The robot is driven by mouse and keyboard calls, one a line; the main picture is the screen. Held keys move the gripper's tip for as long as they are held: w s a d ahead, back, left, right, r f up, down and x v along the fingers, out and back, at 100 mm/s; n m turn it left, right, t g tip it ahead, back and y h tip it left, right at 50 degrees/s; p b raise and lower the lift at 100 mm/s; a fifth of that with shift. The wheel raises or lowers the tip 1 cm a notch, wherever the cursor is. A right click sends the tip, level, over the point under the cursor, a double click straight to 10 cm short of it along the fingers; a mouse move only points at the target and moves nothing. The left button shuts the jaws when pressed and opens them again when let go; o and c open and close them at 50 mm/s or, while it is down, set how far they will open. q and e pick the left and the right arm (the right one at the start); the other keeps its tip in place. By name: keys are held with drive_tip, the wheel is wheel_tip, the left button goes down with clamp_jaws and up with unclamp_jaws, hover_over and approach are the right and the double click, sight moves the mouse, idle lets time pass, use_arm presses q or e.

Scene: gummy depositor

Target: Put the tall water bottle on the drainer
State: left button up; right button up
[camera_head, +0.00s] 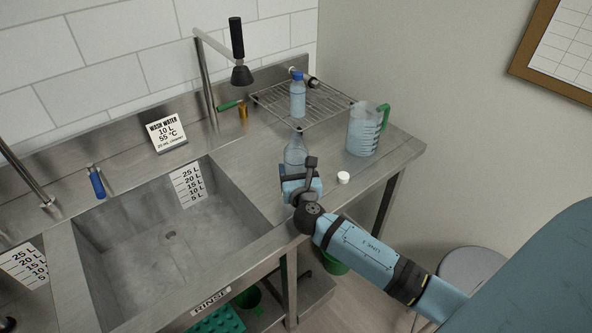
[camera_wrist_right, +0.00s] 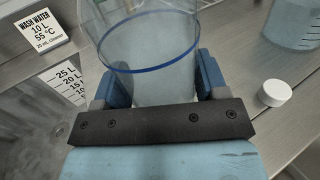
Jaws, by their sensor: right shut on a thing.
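A clear bottle (camera_head: 296,152) with a narrowing top is at the counter's right part, in front of the drainer. My right gripper (camera_head: 298,182) is shut on it, with blue fingers on either side of its body; I cannot tell whether its base touches the counter. In the right wrist view the clear body (camera_wrist_right: 150,35) with a blue ring stands between the fingers (camera_wrist_right: 157,82). The drainer (camera_head: 328,103) is a wire rack at the back right. Another bottle (camera_head: 298,98) with a blue cap stands upright on it. My left gripper is out of view.
A measuring jug (camera_head: 364,130) with a green handle stands right of the drainer. A white cap (camera_head: 343,177) lies right of my gripper. The sink basin (camera_head: 165,255) is left. A spray tap (camera_head: 241,75) hangs left of the drainer. The rack's front and right show bare wires.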

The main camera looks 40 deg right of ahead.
drive_tip(key=shift+f, duration=0.1)
drive_tip(key=shift+f, duration=0.1)
drive_tip(key=o, duration=1.3)
drive_tip(key=shift+c, duration=0.2)
drive_tip(key=shift+s+r, duration=0.15)
drive_tip(key=shift+r, duration=0.05)
drive_tip(key=b+v, duration=0.1)
drive_tip(key=v, duration=1)
drive_tip(key=shift+s+a, duration=0.25)
drive_tip(key=shift+s, duration=0.05)
